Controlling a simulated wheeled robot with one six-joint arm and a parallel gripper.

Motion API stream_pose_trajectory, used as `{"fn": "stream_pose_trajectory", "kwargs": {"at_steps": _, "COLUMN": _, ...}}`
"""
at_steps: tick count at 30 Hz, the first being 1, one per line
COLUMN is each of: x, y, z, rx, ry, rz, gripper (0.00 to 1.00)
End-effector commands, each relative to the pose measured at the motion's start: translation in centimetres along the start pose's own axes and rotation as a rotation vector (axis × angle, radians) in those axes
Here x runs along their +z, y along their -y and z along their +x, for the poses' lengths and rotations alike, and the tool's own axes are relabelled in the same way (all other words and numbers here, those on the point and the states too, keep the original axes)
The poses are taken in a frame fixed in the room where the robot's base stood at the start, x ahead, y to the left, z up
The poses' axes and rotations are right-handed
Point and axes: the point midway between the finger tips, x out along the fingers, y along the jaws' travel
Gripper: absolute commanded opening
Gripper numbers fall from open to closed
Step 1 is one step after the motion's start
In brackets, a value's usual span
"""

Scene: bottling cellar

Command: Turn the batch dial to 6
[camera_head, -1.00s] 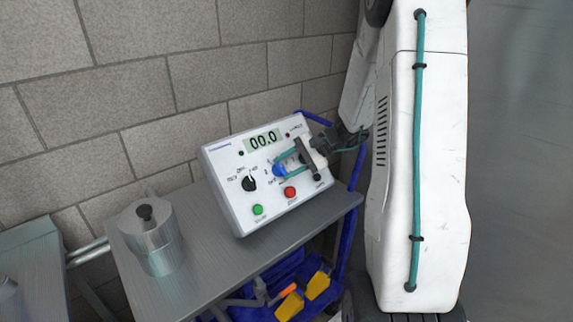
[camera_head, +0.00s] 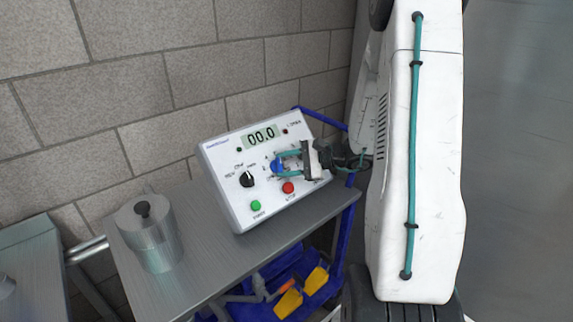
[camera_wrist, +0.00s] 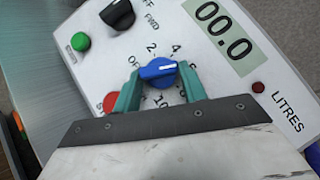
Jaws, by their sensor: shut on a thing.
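The blue batch dial (camera_wrist: 157,72) is on the white control box (camera_head: 222,192), with labels OFF, 2, 4 and 10 legible around it in the wrist view. My gripper (camera_wrist: 160,80) is shut on the dial, one teal finger on each side. The white line on the dial runs roughly across the picture, its right end near the right finger, below and right of the 4. The label there is partly hidden, so I cannot read the exact setting. In the head view my gripper (camera_head: 278,162) reaches the dial from the right and partly covers it.
The display (camera_head: 262,136) reads 00.0. A black selector (camera_head: 247,180), a green button (camera_head: 256,205) and a red button (camera_head: 288,187) are close to the dial. A metal canister (camera_head: 150,235) stands left on the grey table (camera_head: 205,235). A brick wall is behind.

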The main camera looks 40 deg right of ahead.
Motion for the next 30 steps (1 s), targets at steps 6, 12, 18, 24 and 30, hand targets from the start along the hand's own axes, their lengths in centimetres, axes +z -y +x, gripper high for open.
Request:
{"fn": "stream_pose_trajectory", "kwargs": {"at_steps": 6, "x": 0.1, "y": 0.0, "z": 0.0, "rx": -0.002, "ry": 0.002, "rz": 0.001, "gripper": 0.19}}
{"fn": "stream_pose_trajectory", "kwargs": {"at_steps": 12, "x": 0.1, "y": 0.0, "z": 0.0, "rx": -0.002, "ry": 0.003, "rz": 0.0, "gripper": 0.61}}
{"fn": "stream_pose_trajectory", "kwargs": {"at_steps": 18, "x": 0.1, "y": 0.0, "z": 0.0, "rx": -0.001, "ry": 0.001, "rz": 0.001, "gripper": 0.64}}
{"fn": "stream_pose_trajectory", "kwargs": {"at_steps": 24, "x": 0.0, "y": 0.1, "z": -0.8, "rx": -0.003, "ry": 0.0, "rz": 0.0, "gripper": 0.64}}
{"fn": "stream_pose_trajectory", "kwargs": {"at_steps": 30, "x": 0.0, "y": 0.1, "z": -4.2, "rx": -0.005, "ry": -0.002, "rz": 0.0, "gripper": 0.64}}
